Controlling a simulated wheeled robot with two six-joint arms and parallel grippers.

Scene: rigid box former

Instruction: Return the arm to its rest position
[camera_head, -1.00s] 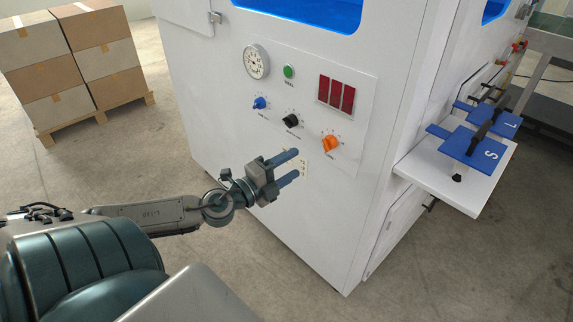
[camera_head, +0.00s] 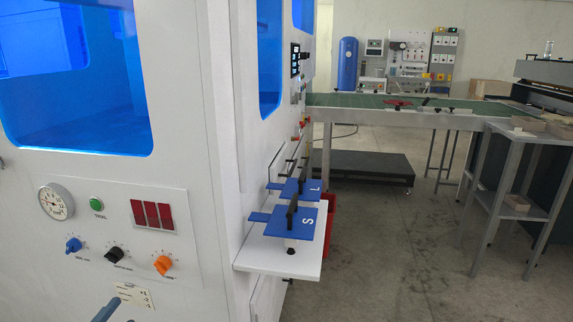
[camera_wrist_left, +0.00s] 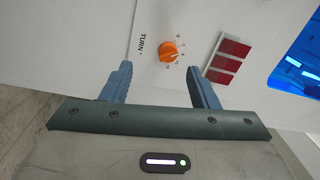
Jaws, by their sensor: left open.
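My left gripper (camera_wrist_left: 159,72) is open and empty in the left wrist view, with its two blue-grey fingers apart. They point at the white control panel (camera_wrist_left: 190,30), and the orange knob (camera_wrist_left: 168,51) shows just beyond the gap between the fingertips. I cannot see any contact with the knob. In the head view only a fingertip of my left gripper (camera_head: 105,311) shows at the bottom edge, below the black knob (camera_head: 114,254). The rest of the left arm is out of that view. My right gripper is in neither view.
The white machine (camera_head: 215,130) fills the left side. A white shelf (camera_head: 280,255) juts from its side, bearing blue plates marked S (camera_head: 308,228) and L (camera_head: 316,187). A conveyor table (camera_head: 400,116) stands at the back. The floor (camera_head: 400,260) right of the shelf is clear.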

